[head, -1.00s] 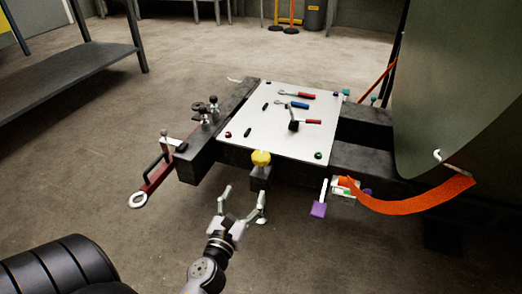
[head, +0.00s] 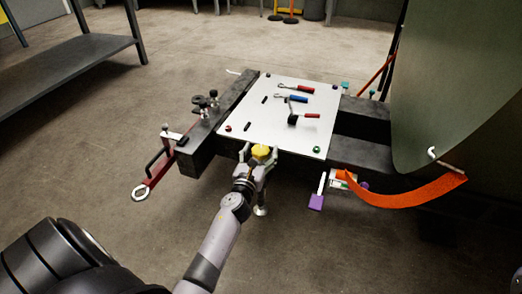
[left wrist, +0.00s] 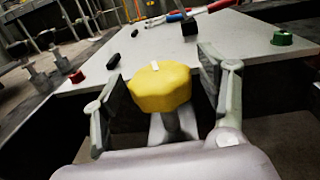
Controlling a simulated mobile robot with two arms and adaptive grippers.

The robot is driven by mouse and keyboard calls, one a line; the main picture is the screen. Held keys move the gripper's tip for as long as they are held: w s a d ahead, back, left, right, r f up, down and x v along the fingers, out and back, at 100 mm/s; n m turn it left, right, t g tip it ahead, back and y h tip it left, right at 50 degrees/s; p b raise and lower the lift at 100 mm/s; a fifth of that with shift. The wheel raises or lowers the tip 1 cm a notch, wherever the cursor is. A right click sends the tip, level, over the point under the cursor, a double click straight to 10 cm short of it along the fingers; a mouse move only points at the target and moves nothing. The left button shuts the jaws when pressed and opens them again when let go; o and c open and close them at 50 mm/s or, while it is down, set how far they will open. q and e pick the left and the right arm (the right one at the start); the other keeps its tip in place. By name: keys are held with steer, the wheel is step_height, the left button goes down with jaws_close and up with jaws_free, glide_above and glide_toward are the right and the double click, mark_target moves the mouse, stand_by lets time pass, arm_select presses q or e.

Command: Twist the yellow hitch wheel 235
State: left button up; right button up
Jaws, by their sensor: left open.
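The yellow hitch wheel (head: 260,151) sits at the front edge of the white plate. In the left wrist view the wheel (left wrist: 161,87) is a faceted yellow knob with a small white mark on top, on a light stem. My left gripper (head: 258,158) is at the wheel. The gripper and arm hide the hitch below the wheel. My right gripper is not in view.
The white plate (head: 262,120) carries red- and blue-handled tools (head: 292,98) behind the wheel. A red hitch bar with a ring (head: 141,193) juts out at left. A purple block (head: 316,202) and an orange strap (head: 405,201) are at right. Floor in front is clear.

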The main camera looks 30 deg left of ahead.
arm_select(q)
steer(key=shift+w+a, duration=0.1)
steer(key=shift+w, duration=0.25)
steer(key=shift+c, duration=0.2)
steer(key=c, duration=1.1)
